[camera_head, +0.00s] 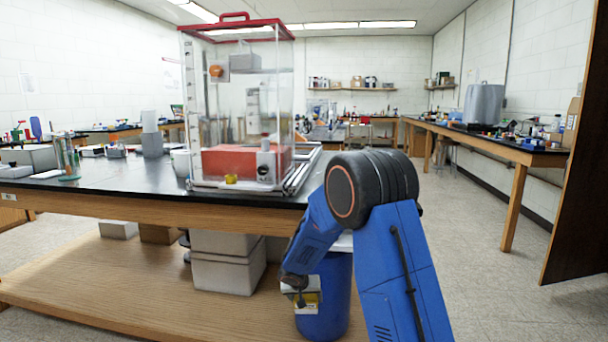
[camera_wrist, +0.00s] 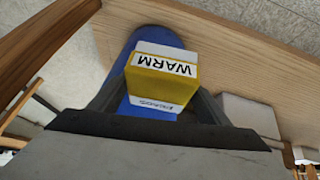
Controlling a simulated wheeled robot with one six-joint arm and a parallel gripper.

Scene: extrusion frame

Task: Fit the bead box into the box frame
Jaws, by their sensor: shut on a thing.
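The bead box (camera_wrist: 162,84) is yellow with white faces, lettered "WARM" and "BEADS" in the wrist view. My gripper (camera_wrist: 158,100) is shut on it, one dark finger at each side. In the head view the bead box (camera_head: 312,298) shows partly, below the bench top and in front of a blue drum. My gripper (camera_head: 297,284) is there at the end of the blue arm, its fingertips small and partly hidden. A metal frame with rails (camera_head: 302,172) lies at the bench's right end, beside the clear cabinet; I cannot tell whether it is the box frame.
A clear cabinet (camera_head: 235,110) with a red lid stands on the black-topped bench (camera_head: 100,180). The blue drum (camera_head: 337,300) and grey boxes (camera_head: 228,268) stand on the wooden lower shelf (camera_head: 110,275). The floor (camera_head: 480,280) to the right is clear; a brown panel stands at far right.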

